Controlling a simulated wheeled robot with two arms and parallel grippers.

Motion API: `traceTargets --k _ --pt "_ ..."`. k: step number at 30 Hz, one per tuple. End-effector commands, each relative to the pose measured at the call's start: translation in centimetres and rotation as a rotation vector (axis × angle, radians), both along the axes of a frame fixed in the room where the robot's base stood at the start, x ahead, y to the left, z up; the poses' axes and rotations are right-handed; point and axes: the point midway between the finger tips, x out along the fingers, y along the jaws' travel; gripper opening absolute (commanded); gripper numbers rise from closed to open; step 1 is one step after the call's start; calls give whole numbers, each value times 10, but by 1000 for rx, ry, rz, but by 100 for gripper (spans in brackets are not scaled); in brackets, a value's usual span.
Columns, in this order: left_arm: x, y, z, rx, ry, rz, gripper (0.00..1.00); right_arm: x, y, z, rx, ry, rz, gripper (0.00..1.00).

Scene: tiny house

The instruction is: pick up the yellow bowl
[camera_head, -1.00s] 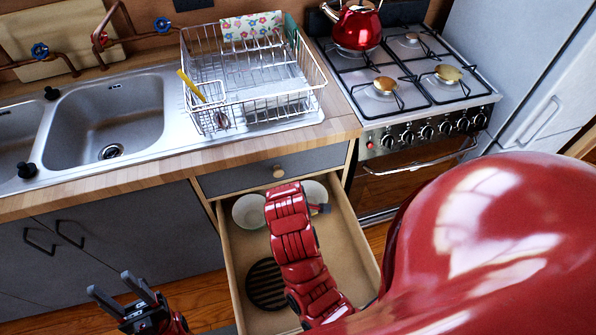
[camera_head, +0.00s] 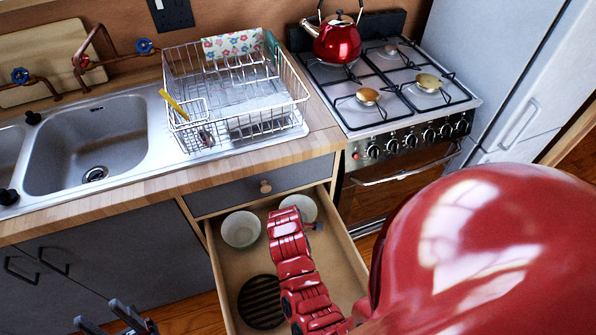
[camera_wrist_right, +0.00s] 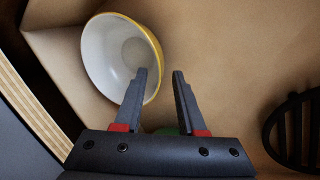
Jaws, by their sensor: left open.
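The yellow bowl, white inside with a yellow rim, lies in the drawer corner in the right wrist view (camera_wrist_right: 108,55). In the head view the rear right bowl (camera_head: 304,203) seems to be it, partly behind my right arm. My right gripper (camera_wrist_right: 163,75) is open; its left finger overlaps the bowl's near rim in the picture, and I cannot tell whether they touch. The right gripper's dark tips show small in the head view (camera_head: 316,226). My left gripper (camera_head: 105,318) is open and empty at the bottom left, outside the drawer, partly cut off.
The open drawer (camera_head: 350,281) also holds a pale greenish bowl (camera_head: 240,230) on the left and a dark slatted round trivet (camera_head: 262,302). The counter edge (camera_head: 250,160) overhangs behind. The stove (camera_head: 400,95) with a red kettle (camera_head: 337,42) stands to the right.

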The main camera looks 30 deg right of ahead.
Motion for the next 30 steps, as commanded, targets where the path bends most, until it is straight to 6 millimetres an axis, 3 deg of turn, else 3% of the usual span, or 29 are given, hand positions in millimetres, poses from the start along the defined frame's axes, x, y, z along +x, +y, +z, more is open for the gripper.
traceTargets --k 9,18,25,30 --pt "0 0 6 0 0 0 50 9 -13 -29 2 2 -1 40" --pt "0 0 6 0 0 0 50 10 -14 -32 1 0 -1 40" --pt "0 0 6 0 0 0 50 10 -14 -31 1 0 -1 0" --pt "0 0 6 0 0 0 50 10 -14 -31 1 0 -1 0"
